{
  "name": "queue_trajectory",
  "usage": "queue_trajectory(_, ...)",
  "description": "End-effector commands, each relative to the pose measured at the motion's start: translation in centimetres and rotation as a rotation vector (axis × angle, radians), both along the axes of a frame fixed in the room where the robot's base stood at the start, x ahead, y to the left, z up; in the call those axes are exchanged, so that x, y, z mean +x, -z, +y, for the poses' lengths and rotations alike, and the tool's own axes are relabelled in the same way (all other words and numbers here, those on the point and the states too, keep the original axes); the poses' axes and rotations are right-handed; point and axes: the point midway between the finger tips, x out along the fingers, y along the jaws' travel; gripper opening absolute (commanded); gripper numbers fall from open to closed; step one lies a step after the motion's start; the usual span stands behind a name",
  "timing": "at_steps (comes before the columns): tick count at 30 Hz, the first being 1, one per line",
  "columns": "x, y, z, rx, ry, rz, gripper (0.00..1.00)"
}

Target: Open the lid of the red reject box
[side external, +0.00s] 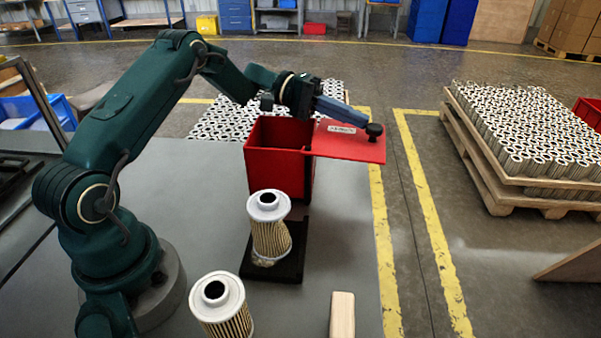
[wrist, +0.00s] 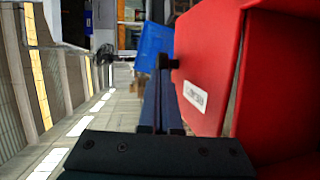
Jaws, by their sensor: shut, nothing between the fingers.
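The red reject box (side external: 262,165) stands on the grey table in the side view, its top mostly uncovered. Its red lid (side external: 345,150), with a white label and a black knob (side external: 374,130), sticks out to the right beyond the box, roughly level. The lid also shows in the wrist view (wrist: 208,50), beside the box wall (wrist: 280,95), with its knob (wrist: 168,62) pointing left. My gripper (side external: 364,120) is shut and empty, its blue fingers over the lid, tips beside the knob. I cannot tell if they touch it.
A filter cartridge (side external: 268,225), deformed near its bottom, stands on a black base (side external: 288,266) before the box. Another cartridge (side external: 222,308) and a wooden block (side external: 342,315) are at the front. A pallet of cartridges (side external: 530,125) stands on the floor at right.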

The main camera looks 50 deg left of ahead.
Motion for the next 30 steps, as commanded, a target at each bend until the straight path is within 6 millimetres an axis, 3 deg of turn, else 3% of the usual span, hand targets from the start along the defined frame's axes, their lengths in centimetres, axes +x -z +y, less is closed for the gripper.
queue_trajectory(23,-0.1,0.0,-0.6,0.0,-0.001,0.0,0.0)
queue_trajectory(30,-1.0,-0.5,1.8,0.001,-0.006,-0.002,0.0)
